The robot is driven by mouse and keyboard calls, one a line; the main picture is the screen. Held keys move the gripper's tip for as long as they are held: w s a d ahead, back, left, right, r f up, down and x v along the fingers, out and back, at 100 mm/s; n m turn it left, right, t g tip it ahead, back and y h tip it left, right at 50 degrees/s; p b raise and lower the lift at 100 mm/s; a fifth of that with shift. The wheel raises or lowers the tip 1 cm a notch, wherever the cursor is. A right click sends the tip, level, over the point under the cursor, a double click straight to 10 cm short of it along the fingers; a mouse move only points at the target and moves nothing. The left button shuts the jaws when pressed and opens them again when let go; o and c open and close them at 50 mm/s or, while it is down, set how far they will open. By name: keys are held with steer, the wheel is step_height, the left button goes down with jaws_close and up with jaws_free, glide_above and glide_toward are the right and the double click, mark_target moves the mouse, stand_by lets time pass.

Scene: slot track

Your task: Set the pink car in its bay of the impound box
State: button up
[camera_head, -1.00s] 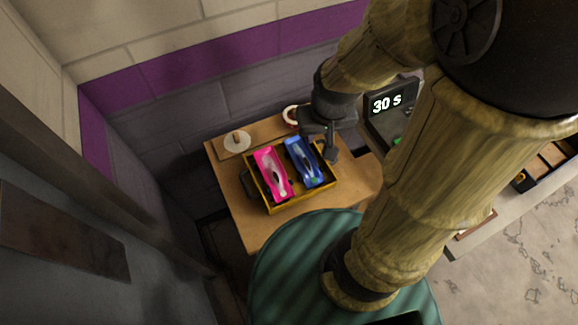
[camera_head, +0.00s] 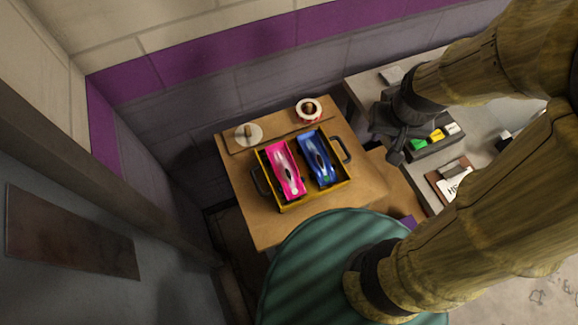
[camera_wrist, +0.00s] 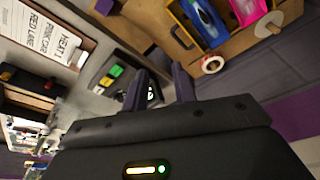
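The pink car (camera_head: 283,170) lies in the left bay of the yellow impound box (camera_head: 315,196). The blue car (camera_head: 318,158) lies in the right bay beside it. Both cars also show at the top of the wrist view, the pink one (camera_wrist: 247,9) cut off by the frame edge and the blue one (camera_wrist: 205,20) next to it. My gripper (camera_head: 396,153) is right of the box, apart from it, above the counter by the button panel. In the wrist view its two fingers (camera_wrist: 160,88) are spread with nothing between them.
The box stands on a wooden table (camera_head: 260,228) with a round disc (camera_head: 248,134) and a red-and-white ring (camera_head: 308,110) behind it. A panel with green, yellow and white buttons (camera_head: 436,136) and a clipboard (camera_head: 457,182) lie on the right counter.

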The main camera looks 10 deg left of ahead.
steer(key=shift+a, duration=0.1)
steer(key=n+g+p, duration=0.1)
steer(key=n+g, duration=0.2)
steer(key=n, duration=0.3)
glide_above(287, 167)
step_height(287, 167, down, 6)
steer(key=shift+r, duration=0.1)
step_height(287, 167, down, 12)
steer(key=shift+f+p, duration=0.2)
steer(key=shift+p, duration=0.8)
